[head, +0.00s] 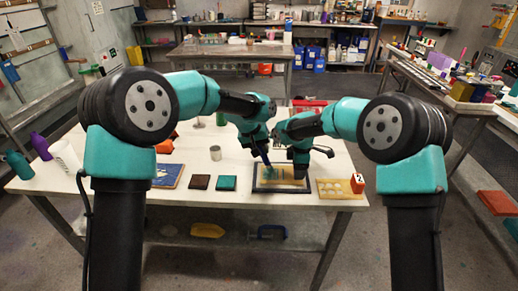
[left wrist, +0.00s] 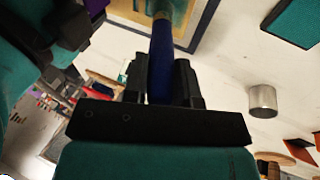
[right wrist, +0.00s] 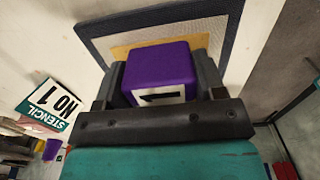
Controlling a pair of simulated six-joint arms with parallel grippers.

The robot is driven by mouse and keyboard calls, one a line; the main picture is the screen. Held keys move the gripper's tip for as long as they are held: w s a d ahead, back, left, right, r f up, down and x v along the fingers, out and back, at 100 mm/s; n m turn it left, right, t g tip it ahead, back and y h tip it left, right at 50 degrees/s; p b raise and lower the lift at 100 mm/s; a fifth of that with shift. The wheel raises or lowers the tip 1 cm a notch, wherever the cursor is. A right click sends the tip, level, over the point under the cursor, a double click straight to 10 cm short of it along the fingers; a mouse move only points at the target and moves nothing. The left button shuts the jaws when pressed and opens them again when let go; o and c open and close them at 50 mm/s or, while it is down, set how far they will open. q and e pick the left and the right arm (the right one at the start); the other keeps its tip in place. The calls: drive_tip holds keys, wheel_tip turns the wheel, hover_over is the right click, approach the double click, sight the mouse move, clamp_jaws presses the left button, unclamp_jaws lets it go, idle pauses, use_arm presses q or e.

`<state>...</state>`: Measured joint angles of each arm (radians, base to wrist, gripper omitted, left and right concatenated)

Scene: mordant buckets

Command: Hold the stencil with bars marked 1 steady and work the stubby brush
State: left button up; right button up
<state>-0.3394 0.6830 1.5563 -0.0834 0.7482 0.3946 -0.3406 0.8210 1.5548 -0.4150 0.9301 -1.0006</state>
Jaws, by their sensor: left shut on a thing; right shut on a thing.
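My left gripper (head: 262,154) is shut on the brush, whose blue handle (left wrist: 161,62) stands between the fingers in the left wrist view. Its teal head (head: 270,172) is over the left part of the tan stencil; whether it touches cannot be told. My right gripper (right wrist: 160,80) is shut on the stencil's purple block handle (right wrist: 157,68), which carries a white label with one black bar (right wrist: 160,97). The tan stencil plate (right wrist: 200,41) lies inside a dark blue-edged frame (head: 257,188), partly hidden by the grippers. A second stencil (head: 335,188) with a red block marked 2 (head: 357,183) lies to the right.
A brown square (head: 200,182), a teal square (head: 227,183) and a blue board (head: 168,175) lie left of the frame. A metal can (head: 215,153) stands behind them. Bottles stand at the left table end.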

use_arm(q)
drive_tip(key=shift+w+d, duration=0.1)
drive_tip(key=shift+d, duration=1.3)
drive_tip(key=shift+d+f, duration=0.15)
drive_tip(key=shift+d, duration=0.8)
drive_tip(key=shift+d+f, duration=0.1)
drive_tip(key=shift+d, duration=0.8)
drive_tip(key=shift+r, duration=0.1)
drive_tip(key=shift+a, duration=1.35)
drive_tip(key=shift+a+r, duration=0.15)
drive_tip(key=shift+a, duration=0.15)
drive_tip(key=shift+a+r, duration=0.1)
drive_tip(key=shift+a, duration=0.1)
drive_tip(key=shift+a, duration=1.6)
